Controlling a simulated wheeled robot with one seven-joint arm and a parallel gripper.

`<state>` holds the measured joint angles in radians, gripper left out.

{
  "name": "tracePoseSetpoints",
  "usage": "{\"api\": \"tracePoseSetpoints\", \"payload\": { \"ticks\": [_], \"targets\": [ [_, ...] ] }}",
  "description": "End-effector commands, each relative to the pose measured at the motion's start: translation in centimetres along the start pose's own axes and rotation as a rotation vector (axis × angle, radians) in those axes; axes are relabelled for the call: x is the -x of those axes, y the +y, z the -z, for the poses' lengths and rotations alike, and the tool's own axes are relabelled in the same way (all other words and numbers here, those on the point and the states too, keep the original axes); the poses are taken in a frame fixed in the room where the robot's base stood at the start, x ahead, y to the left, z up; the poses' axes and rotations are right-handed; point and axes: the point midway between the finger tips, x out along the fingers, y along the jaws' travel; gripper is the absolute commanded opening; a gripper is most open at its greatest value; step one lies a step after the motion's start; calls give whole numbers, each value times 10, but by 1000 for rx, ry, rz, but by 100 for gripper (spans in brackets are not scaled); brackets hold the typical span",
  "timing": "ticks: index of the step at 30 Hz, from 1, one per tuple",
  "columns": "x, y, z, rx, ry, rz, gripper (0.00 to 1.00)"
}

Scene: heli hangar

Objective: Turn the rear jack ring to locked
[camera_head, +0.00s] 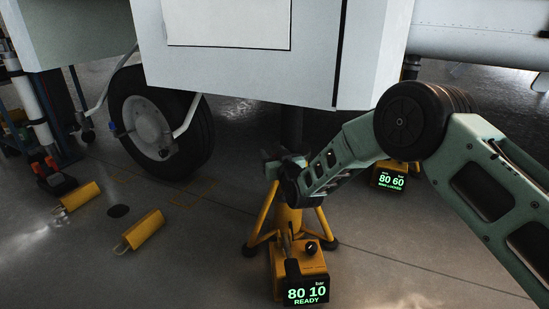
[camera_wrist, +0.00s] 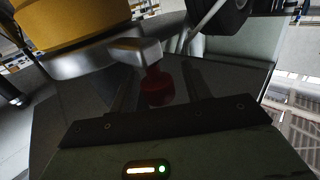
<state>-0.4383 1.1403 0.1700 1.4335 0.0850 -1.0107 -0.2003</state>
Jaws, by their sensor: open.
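A yellow tripod jack (camera_head: 287,218) stands on the floor in the middle of the head view, under the aircraft's pale body. My gripper (camera_head: 274,165) is at the upper part of this jack. In the wrist view, the jack's yellow body (camera_wrist: 70,22) is at upper left with a grey metal ring (camera_wrist: 85,62) around it. A grey lever (camera_wrist: 136,50) sticks out from the ring and carries a red knob (camera_wrist: 157,87). My gripper (camera_wrist: 153,85) is open, with the knob between its dark fingers in the picture; I cannot tell whether they touch.
A box with a lit screen (camera_head: 306,292) reading "80 10 READY" sits at the jack's foot. A second screen (camera_head: 391,180) reading "80 60" stands farther back. A wheel (camera_head: 152,125) and two yellow chocks (camera_head: 145,229) are at left. Floor at lower left is mostly clear.

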Motion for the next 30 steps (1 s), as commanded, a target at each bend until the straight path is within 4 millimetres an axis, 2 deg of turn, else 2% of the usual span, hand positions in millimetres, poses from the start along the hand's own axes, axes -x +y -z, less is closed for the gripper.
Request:
{"api": "tracePoseSetpoints", "payload": {
  "ticks": [7,8,12,13,22,30],
  "targets": [
    [-1,0,0,0,0,0,48],
    [-1,0,0,0,0,0,43],
    [0,0,0,0,0,0,4],
    [0,0,0,0,0,0,0],
    [2,3,0,-1,-1,25,0],
    [13,15,1,1,-3,166,0]
  ]
}}
